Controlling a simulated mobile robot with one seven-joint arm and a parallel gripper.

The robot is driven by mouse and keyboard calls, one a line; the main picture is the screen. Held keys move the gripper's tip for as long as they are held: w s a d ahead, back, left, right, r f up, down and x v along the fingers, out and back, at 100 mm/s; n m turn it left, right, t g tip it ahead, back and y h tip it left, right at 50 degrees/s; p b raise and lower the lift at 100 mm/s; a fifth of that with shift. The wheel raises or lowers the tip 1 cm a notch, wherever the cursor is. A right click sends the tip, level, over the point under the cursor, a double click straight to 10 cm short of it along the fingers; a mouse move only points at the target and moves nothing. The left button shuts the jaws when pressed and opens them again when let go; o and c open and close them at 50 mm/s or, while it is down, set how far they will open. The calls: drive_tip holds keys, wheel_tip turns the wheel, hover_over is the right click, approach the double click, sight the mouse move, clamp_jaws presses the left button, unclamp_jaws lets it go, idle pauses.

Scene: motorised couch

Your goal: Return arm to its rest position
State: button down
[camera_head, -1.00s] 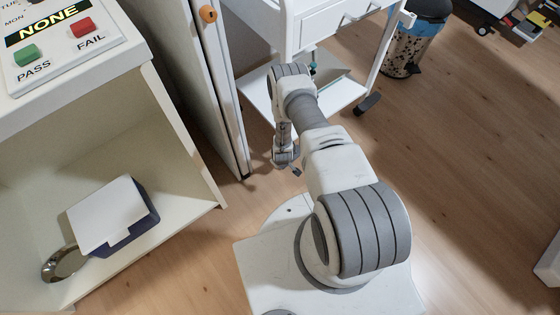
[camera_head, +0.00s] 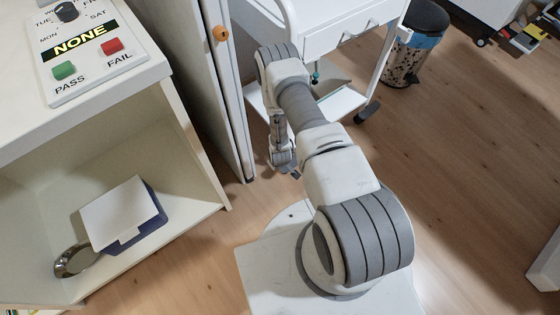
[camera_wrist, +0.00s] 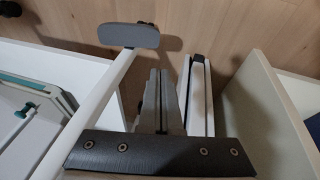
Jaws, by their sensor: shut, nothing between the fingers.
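My arm reaches up and away from my base in the head view, bends at the grey and white elbow, and its forearm hangs down toward the floor. My gripper (camera_head: 291,173) is at the low end of the forearm, small in that view, between the tall white door panel and the white trolley. In the wrist view my gripper (camera_wrist: 161,72) shows its grey fingers close together, shut and empty, pointing toward the wooden floor.
A white trolley (camera_head: 345,38) stands close behind the arm; its caster (camera_wrist: 128,36) shows in the wrist view. The door panel (camera_head: 213,90) and open cabinet (camera_head: 190,150) are at left. A bin (camera_head: 408,62) stands at upper right.

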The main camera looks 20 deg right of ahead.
drive_tip(key=shift+v, duration=0.9)
drive_tip(key=shift+a, duration=0.2)
drive_tip(key=w+a+r, duration=0.1)
drive_tip(key=w+r, duration=0.3)
drive_tip(key=r, duration=0.6)
drive_tip(key=w+r+m, duration=0.1)
drive_tip(key=w+r, duration=0.2)
drive_tip(key=r, duration=0.7)
drive_tip(key=w+a+r, duration=0.1)
drive_tip(key=w+r, duration=0.3)
drive_tip(key=r, duration=0.6)
drive_tip(key=s+r+m, duration=0.1)
drive_tip(key=s+r, duration=0.3)
drive_tip(key=r, duration=0.5)
drive_tip(key=s+r+t+y, duration=0.1)
drive_tip(key=s+r, duration=0.3)
drive_tip(key=r, duration=0.6)
drive_tip(key=s+r+m, duration=0.1)
drive_tip(key=s+r, duration=0.3)
drive_tip(key=r, duration=0.5)
drive_tip(key=s+r+m+t, duration=0.1)
drive_tip(key=s+r, duration=0.3)
drive_tip(key=s, duration=0.5)
drive_tip(key=s+r, duration=0.4)
drive_tip(key=s, duration=0.6)
wheel_tip(320, 180, up, 21)
drive_tip(key=p, duration=2.2)
drive_tip(key=shift+w, duration=0.35)
